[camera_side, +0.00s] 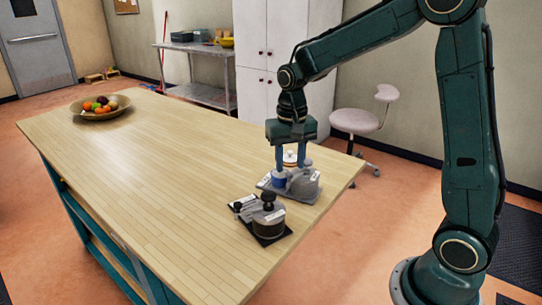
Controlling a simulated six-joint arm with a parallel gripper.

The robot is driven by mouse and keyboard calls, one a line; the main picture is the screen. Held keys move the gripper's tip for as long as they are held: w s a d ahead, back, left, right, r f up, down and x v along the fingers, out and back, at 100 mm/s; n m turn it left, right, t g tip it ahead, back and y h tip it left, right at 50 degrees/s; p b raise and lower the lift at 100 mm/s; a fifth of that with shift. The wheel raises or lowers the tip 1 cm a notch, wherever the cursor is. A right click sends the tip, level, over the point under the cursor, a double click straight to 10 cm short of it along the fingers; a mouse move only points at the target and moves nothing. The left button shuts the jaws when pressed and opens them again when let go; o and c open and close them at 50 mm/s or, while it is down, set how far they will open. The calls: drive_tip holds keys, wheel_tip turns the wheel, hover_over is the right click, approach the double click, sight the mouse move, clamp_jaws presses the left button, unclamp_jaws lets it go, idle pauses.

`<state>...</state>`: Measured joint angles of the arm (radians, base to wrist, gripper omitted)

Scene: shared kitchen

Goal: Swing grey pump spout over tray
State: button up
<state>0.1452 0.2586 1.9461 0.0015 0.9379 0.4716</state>
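A grey pump-like unit (304,184) stands on a flat grey base near the right end of the wooden table, with a blue cylindrical part (278,180) at its left. My gripper (290,165) points straight down over this unit. Its two blue fingers are apart, with a small pale round part between them; I cannot tell whether they touch it. A second, darker unit (268,223) with black knobs sits nearer the camera on a black tray-like base (284,236). Which part is the spout is too small to tell.
The wooden table (170,160) is clear across its middle. A bowl of fruit (100,107) sits at its far left end. A white stool (355,121) and white cabinet (270,60) stand behind the table.

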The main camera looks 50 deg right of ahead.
sight(295, 177)
drive_tip(key=shift+f, duration=1.15)
clamp_jaws()
